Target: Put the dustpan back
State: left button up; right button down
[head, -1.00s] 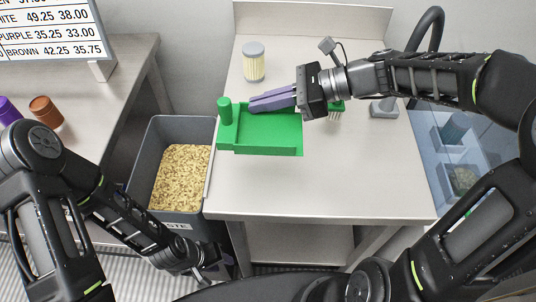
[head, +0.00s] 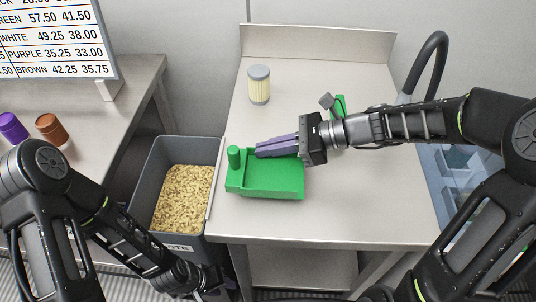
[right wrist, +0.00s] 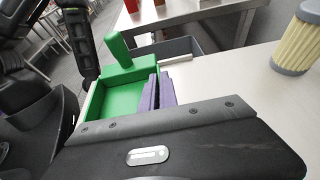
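The green dustpan (head: 275,183) is on or just above the metal table, left of its middle, with its upright handle (head: 234,158) at the left end. It also shows in the right wrist view (right wrist: 108,98). My right gripper (head: 262,148) has its purple fingers almost together at the dustpan's far rim and appears closed on that rim; the contact is partly hidden. The fingers also show in the right wrist view (right wrist: 158,90). My left gripper (head: 212,290) hangs low near the bottom edge, by the bin's front; its fingers are unclear.
A grey waste bin (head: 161,160) with tan crumbs stands left of the table. A jar (head: 259,84) stands at the back. A green object (head: 340,104), perhaps a brush, is partly hidden behind my right arm. A sink with a faucet (head: 437,50) is at right.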

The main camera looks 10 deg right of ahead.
jog(key=shift+f, duration=1.3)
jog(key=shift+f, duration=0.2)
jog(key=c, duration=1.6)
grip_release()
jog(key=shift+c, duration=0.2)
jog(key=shift+r, duration=0.15)
jog(key=shift+d+r, duration=0.1)
jog(key=shift+d, duration=0.1)
jog(key=v, duration=1.1)
jog(key=shift+s+d+r, duration=0.15)
jog(key=shift+d, duration=0.1)
